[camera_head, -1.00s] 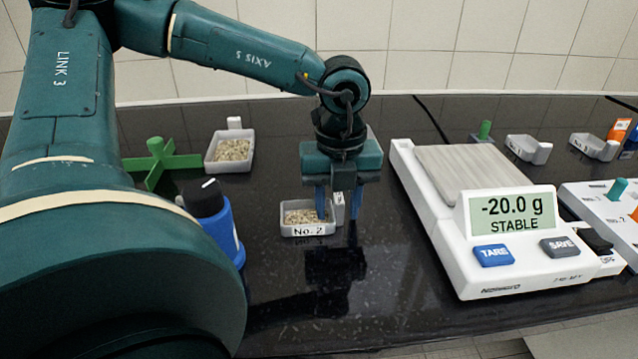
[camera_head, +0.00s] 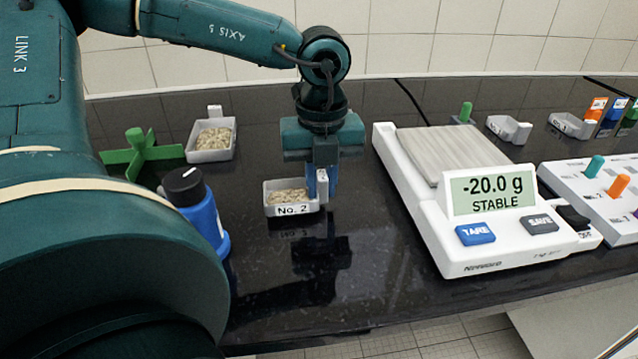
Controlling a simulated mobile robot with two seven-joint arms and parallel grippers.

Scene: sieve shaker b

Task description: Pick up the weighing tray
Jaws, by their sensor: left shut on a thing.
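The weighing tray (camera_head: 291,210) is a small pale tray labelled "No. 2" with beige grains in it, in the middle of the head view. A small upright tab stands at its right end. My left gripper (camera_head: 322,187) points straight down over that tab, and its blue fingers are shut on it. The fingers hide part of the tray's right end. The tray looks level, at or very near the dark bench top; I cannot tell whether it touches. My right gripper is not in view.
A balance (camera_head: 460,262) reading -20.0 g, with a bare pan, stands to the right. A blue bottle (camera_head: 205,222) with black cap, a green cross-shaped piece (camera_head: 138,152) and another grain tray (camera_head: 212,156) stand left. Empty trays (camera_head: 508,130) sit at the back right. The bench front is clear.

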